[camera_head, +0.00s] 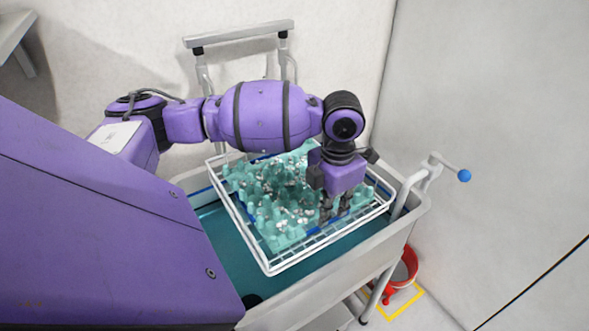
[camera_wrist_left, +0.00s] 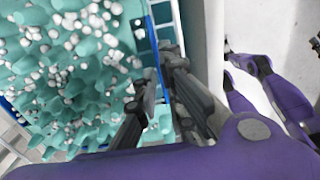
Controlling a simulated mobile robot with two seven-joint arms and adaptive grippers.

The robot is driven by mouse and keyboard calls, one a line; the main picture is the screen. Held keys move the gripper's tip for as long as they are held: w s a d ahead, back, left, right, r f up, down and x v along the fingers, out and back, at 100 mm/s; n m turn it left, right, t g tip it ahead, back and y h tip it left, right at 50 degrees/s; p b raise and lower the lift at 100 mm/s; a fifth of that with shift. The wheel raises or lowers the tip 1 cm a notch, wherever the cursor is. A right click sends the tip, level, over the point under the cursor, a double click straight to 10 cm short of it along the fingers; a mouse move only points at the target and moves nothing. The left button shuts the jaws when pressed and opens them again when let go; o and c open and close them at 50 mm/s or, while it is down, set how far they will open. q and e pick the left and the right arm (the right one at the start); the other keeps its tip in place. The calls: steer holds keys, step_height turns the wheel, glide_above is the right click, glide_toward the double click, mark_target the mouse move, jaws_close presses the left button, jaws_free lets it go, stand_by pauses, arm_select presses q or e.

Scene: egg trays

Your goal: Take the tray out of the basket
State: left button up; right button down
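A white wire basket (camera_head: 259,253) rests across the grey trolley basin. In it lies a teal, knobbly tray (camera_head: 289,238) holding many small white pieces; a blue edge shows along its sides. My left gripper (camera_head: 329,213) points down at the tray's right part, inside the basket's outline. In the left wrist view the two dark fingers (camera_wrist_left: 161,72) stand on either side of the tray's blue edge, close to it. The teal tray (camera_wrist_left: 88,90) fills the left of that view. Whether the fingers press on the edge cannot be told. My right gripper does not show.
The basin (camera_head: 392,252) has a teal inside and sits on a wheeled trolley with a raised handle (camera_head: 238,34) behind. A blue-knobbed lever (camera_head: 463,175) sticks out on the right. A pale wall is close behind.

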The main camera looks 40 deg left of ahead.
arm_select(q)
steer(key=shift+f, duration=1.6)
steer(key=shift+c, duration=0.6)
steer(key=shift+w+r, duration=0.1)
jaws_close()
